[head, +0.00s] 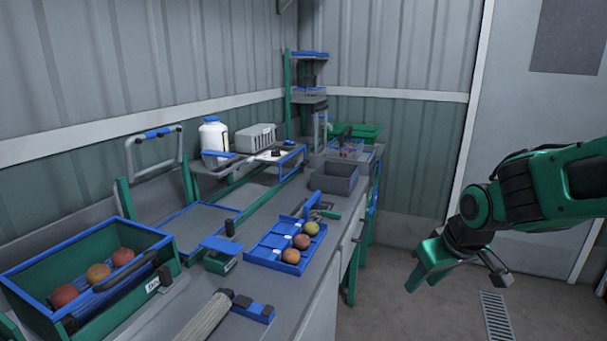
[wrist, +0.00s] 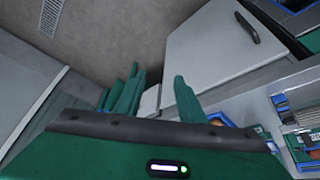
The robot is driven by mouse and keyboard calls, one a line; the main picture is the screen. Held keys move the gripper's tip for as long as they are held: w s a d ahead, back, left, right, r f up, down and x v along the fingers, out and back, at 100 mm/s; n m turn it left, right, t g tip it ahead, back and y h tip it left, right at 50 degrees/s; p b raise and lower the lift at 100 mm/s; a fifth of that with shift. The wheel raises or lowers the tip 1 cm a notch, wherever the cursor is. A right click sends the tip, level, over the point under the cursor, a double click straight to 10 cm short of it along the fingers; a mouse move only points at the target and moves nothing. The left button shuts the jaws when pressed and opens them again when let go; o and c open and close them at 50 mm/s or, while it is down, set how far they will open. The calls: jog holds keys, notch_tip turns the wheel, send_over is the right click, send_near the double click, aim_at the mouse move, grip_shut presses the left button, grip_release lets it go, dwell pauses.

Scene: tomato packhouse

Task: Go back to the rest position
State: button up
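My gripper (head: 427,275) hangs over the floor at the right of the head view, clear of the bench (head: 327,275) and pointing down. My green arm reaches in from the right edge. In the wrist view the two green fingers (wrist: 156,88) stand apart with a gap between them and nothing held. Past them the wrist view shows the floor and a pale cabinet door (wrist: 215,50) with a dark handle.
On the bench are a green crate (head: 142,240) with several tomatoes, a blue tray (head: 262,253) with tomatoes, a grey bin (head: 334,178) and a white bottle (head: 214,139). The floor (head: 410,310) between bench and door is free, with a drain grate (head: 496,316).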

jog(key=s+d+m+g, duration=0.2)
jog(key=s+d+m, duration=0.4)
jog(key=s, duration=0.6)
jog(key=s+d+m+g, duration=0.35)
jog(key=s+d, duration=0.55)
jog(key=s, duration=0.3)
jog(key=w+a+n+t+h, duration=0.1)
jog(key=w+a+n+t, duration=0.3)
jog(key=w, duration=1)
jog(key=w+a+n+t+y, duration=0.1)
jog(key=w+a+n, duration=0.3)
jog(key=w+a, duration=0.4)
jog(key=w+a+n+t+y, duration=0.15)
jog(key=w+a+n, duration=0.3)
jog(key=a, duration=0.55)
jog(key=n+y, duration=0.7)
jog(key=y, duration=0.3)
send_near(166, 269)
jog(key=shift+g, duration=0.3)
jog(key=x, duration=0.8)
jog(key=shift+w, duration=0.3)
jog(key=shift+c, duration=0.2)
